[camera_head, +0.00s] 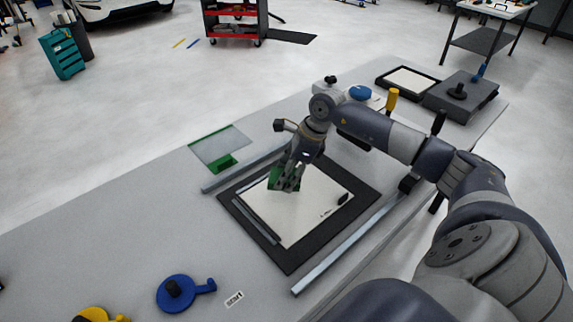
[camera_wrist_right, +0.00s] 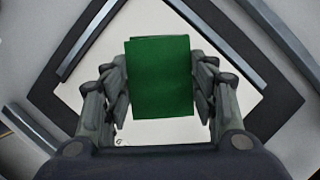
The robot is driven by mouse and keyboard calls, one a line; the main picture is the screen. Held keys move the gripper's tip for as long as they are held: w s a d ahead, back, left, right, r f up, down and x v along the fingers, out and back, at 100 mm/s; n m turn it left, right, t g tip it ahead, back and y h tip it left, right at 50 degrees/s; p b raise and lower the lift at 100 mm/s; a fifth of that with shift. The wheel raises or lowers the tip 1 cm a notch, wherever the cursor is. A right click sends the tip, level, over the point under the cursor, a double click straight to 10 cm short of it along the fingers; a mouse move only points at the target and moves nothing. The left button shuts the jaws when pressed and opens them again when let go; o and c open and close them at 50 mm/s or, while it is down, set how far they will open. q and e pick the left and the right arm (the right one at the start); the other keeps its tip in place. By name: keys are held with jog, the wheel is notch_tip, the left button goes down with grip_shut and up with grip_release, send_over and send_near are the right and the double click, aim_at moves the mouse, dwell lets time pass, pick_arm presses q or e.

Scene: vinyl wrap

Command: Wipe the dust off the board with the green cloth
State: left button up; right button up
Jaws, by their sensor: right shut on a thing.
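My right gripper (camera_head: 289,179) is over the white board (camera_head: 312,205), toward its far left part. It is shut on the green cloth (camera_head: 275,181). In the right wrist view the folded green cloth (camera_wrist_right: 160,77) sits between the two fingers of the right gripper (camera_wrist_right: 160,85). The white board (camera_wrist_right: 215,47) shows around the cloth. I cannot tell whether the cloth touches the board, and no dust is clear at this size. My left gripper is not in view.
The board lies on a black mat (camera_head: 292,262). Metal rails (camera_head: 345,248) flank it. A dark strip (camera_head: 257,220) lies along the board's left edge. A blue tool (camera_head: 174,292) and a "start" label (camera_head: 234,299) are near the front. A clear green-edged tray (camera_head: 220,146) lies beyond.

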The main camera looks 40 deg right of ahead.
jog(key=shift+a+r+p, duration=0.1)
jog(key=shift+r+p, duration=0.55)
jog(key=shift+r, duration=1.1)
